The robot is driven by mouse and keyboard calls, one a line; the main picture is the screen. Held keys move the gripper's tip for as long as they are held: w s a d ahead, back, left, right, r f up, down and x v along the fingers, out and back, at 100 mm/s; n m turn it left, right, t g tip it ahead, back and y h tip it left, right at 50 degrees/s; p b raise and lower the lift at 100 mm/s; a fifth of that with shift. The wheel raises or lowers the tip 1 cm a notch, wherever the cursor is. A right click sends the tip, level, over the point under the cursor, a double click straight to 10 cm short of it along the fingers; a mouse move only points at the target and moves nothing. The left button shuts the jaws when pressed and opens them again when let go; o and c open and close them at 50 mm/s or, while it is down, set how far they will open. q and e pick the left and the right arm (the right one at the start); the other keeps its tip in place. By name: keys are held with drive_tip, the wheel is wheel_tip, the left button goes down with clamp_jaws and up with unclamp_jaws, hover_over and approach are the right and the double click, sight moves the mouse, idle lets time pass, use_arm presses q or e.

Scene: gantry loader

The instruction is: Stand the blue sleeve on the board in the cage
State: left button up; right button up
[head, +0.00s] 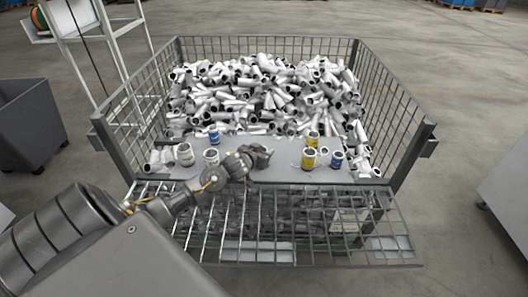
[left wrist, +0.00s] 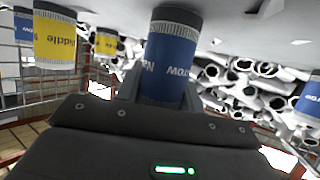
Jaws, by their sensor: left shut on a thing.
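My left gripper (head: 256,156) is over the middle of the grey board (head: 275,173) in the cage. In the left wrist view, which looks upside down, a blue sleeve (left wrist: 170,52) with a dark end and a pale ribbed band stands between its fingers, which are shut on it. The gripper hides this sleeve in the head view. I cannot tell whether it touches the board. Other blue sleeves stand on the board, one at the back left (head: 214,137) and one at the right (head: 337,160). My right gripper is not in view.
Two yellow sleeves, a front one (head: 308,160) and a back one (head: 313,139), stand right of the gripper. Two white sleeves, (head: 185,156) and (head: 211,158), stand to its left. A heap of white pipe pieces (head: 260,90) fills the cage behind. The mesh front (head: 290,225) is folded down.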

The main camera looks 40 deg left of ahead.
use_arm(q)
drive_tip(key=o, duration=1.2)
drive_tip(key=shift+f, duration=0.1)
drive_tip(key=shift+s+r, duration=0.15)
drive_tip(key=shift+r, duration=0.05)
drive_tip(key=p+v, duration=0.2)
drive_tip(key=v, duration=0.9)
drive_tip(key=shift+s+r, duration=0.2)
drive_tip(key=shift+s, duration=0.1)
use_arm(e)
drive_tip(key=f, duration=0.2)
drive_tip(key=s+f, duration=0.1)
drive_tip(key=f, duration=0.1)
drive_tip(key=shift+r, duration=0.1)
